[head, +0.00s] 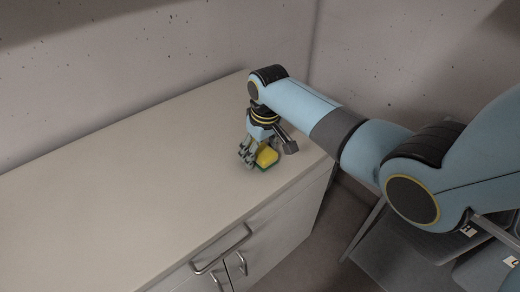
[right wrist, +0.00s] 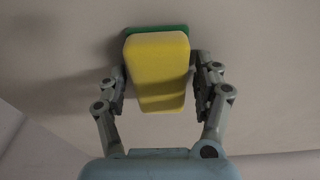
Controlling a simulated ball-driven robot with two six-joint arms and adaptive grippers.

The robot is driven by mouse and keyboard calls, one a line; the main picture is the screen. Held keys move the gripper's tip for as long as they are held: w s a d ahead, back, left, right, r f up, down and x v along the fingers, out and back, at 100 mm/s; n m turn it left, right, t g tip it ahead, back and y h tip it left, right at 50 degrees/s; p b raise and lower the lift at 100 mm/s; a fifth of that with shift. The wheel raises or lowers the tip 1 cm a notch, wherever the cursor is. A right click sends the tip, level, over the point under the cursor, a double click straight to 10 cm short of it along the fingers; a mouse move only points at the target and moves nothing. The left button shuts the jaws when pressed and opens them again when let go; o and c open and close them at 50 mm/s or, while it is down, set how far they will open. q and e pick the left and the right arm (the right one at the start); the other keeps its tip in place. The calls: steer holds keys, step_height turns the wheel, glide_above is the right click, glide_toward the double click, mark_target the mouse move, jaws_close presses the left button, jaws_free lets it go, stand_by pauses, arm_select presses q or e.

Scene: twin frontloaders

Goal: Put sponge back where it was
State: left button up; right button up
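The sponge (head: 267,157) is yellow with a green layer and is near the right end of the counter. In the right wrist view the sponge (right wrist: 160,65) stands between the fingers, yellow side toward the camera and green layer behind. My right gripper (head: 254,156) points down at the counter. My left gripper is not in view.
The pale counter (head: 110,190) is bare to the left of the sponge. Its front edge and right end are close by. Cabinet handles (head: 222,248) stick out at the front. A concrete wall (head: 150,60) runs behind. Grey objects (head: 405,240) stand low at the right.

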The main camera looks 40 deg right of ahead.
mark_target(264, 153)
steer(key=shift+o, duration=0.3)
steer(key=shift+r, duration=0.15)
steer(key=shift+r, duration=0.35)
step_height(264, 153, up, 11)
steer(key=s+p, duration=0.1)
steer(key=shift+s, duration=0.4)
steer(key=shift+s, duration=0.1)
